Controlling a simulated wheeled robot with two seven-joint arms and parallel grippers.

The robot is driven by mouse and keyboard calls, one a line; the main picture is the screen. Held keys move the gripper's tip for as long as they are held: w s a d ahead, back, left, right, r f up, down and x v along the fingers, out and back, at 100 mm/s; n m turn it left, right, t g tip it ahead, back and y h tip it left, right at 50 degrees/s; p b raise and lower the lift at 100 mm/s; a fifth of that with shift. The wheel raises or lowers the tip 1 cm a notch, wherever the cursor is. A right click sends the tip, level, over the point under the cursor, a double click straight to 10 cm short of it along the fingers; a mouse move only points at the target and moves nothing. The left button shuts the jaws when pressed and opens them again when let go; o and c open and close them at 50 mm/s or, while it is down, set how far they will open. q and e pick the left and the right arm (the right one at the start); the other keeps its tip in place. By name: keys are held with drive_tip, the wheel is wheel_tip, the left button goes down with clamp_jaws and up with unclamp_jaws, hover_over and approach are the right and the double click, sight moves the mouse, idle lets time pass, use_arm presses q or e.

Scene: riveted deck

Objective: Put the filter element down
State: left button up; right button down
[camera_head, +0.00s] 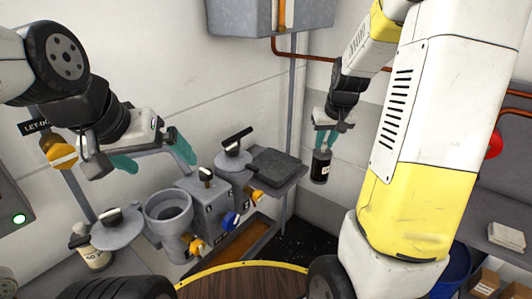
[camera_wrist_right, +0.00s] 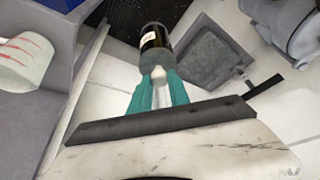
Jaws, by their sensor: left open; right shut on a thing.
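My right gripper (camera_head: 326,137) is shut on the neck end of a dark bottle-shaped cylinder (camera_head: 321,166) with a pale label. The cylinder hangs roughly upright in the air, right of a dark grey tray (camera_head: 278,166). In the right wrist view the cylinder (camera_wrist_right: 154,42) shows a pale end between the teal fingers. Nothing else in view clearly looks like a filter element. My left gripper (camera_head: 152,155) is open and empty, above an open grey round pot (camera_head: 167,212) of the housing. The bottom of the pot cannot be made out.
A lid with a black handle (camera_head: 233,160) covers the housing's other pot. Another lid (camera_head: 117,228) lies left, by a pale bottle (camera_head: 92,252). Yellow and blue knobs stick out in front. A brown-bottomed trough (camera_head: 245,240) lies below. A pale folded cloth (camera_head: 506,235) lies on the right bench.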

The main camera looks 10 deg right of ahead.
drive_tip(key=shift+w+d+r, duration=0.1)
drive_tip(key=shift+w+r, duration=0.7)
drive_tip(key=w+a, duration=1.3)
wheel_tip(320, 180, down, 7)
drive_tip(key=shift+w+a, duration=0.2)
drive_tip(key=c, duration=1.2)
unclamp_jaws()
drive_tip(key=shift+f, duration=0.15)
drive_tip(key=shift+c, duration=0.2)
